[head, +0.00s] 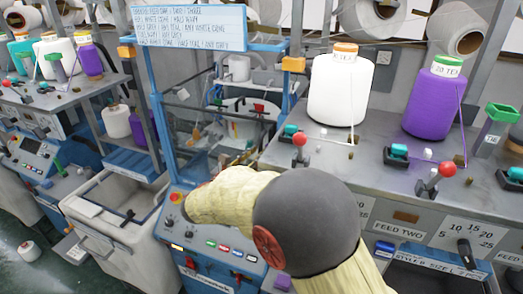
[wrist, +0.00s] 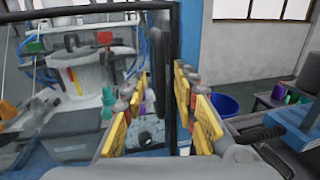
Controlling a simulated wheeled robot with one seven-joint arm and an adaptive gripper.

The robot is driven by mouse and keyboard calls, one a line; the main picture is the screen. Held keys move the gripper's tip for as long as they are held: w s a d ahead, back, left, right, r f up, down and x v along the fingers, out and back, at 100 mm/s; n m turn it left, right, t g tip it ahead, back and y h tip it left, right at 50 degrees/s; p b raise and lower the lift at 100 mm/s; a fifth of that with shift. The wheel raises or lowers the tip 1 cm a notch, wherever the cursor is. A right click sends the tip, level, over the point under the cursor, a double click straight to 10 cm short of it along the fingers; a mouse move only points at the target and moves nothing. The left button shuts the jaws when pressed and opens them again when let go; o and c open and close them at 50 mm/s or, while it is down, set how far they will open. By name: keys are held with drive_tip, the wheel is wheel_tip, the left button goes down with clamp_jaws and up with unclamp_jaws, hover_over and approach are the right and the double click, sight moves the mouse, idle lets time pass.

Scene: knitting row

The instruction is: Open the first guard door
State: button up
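The first guard door is a clear panel in a dark frame (wrist: 172,40), filling the left half of the wrist view. Its upright edge stands near the picture's middle. A grey upright part, perhaps its handle, shows beside that edge. In the head view the blue-framed machine (head: 157,90) stands at centre. I cannot tell whether the door is fully shut. My gripper (wrist: 162,118) has its yellow-padded fingers apart, one on each side of the door's edge in the picture. I see no clear contact. In the head view my arm hides the gripper.
White (head: 337,90) and purple (head: 432,105) yarn cones stand on the right machine's shelf, near red-knobbed levers. A grey bin (head: 85,222) stands at left. A cone (head: 28,252) lies on the floor. A blue bucket (wrist: 224,104) is beyond the gripper.

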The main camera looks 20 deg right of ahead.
drive_tip(key=shift+x, duration=1.2)
drive_tip(key=shift+c, duration=0.9)
clamp_jaws()
drive_tip(key=shift+a, duration=0.1)
